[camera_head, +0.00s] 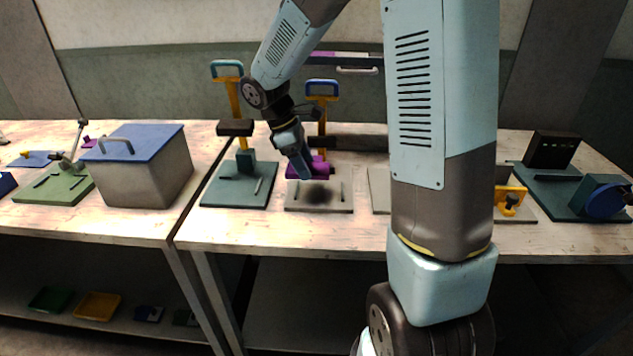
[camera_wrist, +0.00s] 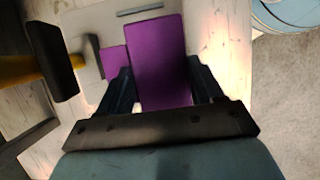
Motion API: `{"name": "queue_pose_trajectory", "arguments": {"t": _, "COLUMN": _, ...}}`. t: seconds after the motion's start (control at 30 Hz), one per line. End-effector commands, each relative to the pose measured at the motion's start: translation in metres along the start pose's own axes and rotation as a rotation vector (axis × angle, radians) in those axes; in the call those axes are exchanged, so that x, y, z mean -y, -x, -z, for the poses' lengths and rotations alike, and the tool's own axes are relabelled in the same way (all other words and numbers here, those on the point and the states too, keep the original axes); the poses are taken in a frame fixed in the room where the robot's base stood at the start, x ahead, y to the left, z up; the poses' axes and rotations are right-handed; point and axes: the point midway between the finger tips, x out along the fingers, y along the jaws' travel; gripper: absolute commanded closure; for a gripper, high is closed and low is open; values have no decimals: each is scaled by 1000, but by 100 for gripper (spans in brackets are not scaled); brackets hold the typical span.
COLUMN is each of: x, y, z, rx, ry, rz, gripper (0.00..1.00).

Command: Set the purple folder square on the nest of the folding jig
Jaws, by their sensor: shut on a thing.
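The purple folder (camera_head: 319,168) is held in my gripper (camera_head: 305,176), above the grey base plate (camera_head: 338,205) of a jig. The wrist view shows its large purple face (camera_wrist: 158,55) between my two fingers (camera_wrist: 160,88), with a smaller purple part (camera_wrist: 113,62) beside it on the left; I cannot tell if they are one piece. My gripper is shut on the folder. A dark shadow lies on the plate in front of the folder, so they look apart. The jig has a yellow post with a blue handle (camera_head: 322,84) behind. The nest cannot be made out clearly.
A green plate with a similar yellow-and-blue lever (camera_head: 228,70) stands just left. A grey bin with a blue lid (camera_head: 140,165) is on the left table. A dark green fixture (camera_head: 570,190) is at the right. The wood in front of the jig is clear.

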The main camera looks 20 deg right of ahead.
Motion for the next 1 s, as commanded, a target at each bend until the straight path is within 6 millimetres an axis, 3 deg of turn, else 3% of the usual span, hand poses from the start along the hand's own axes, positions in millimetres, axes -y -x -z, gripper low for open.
{"name": "queue_pose_trajectory", "arguments": {"t": 0.2, "x": -15, "y": -34, "z": -6, "rx": 0, "ry": -2, "rz": 3, "gripper": 65}}
{"name": "queue_pose_trajectory", "arguments": {"t": 0.47, "x": -22, "y": -47, "z": -7, "rx": 0, "ry": -1, "rz": 1, "gripper": 65}}
{"name": "queue_pose_trajectory", "arguments": {"t": 0.7, "x": -24, "y": -76, "z": 1, "rx": 2, "ry": 3, "rz": 3, "gripper": 65}}
{"name": "queue_pose_trajectory", "arguments": {"t": 1.0, "x": -25, "y": -80, "z": 4, "rx": 0, "ry": 0, "rz": 0, "gripper": 65}}
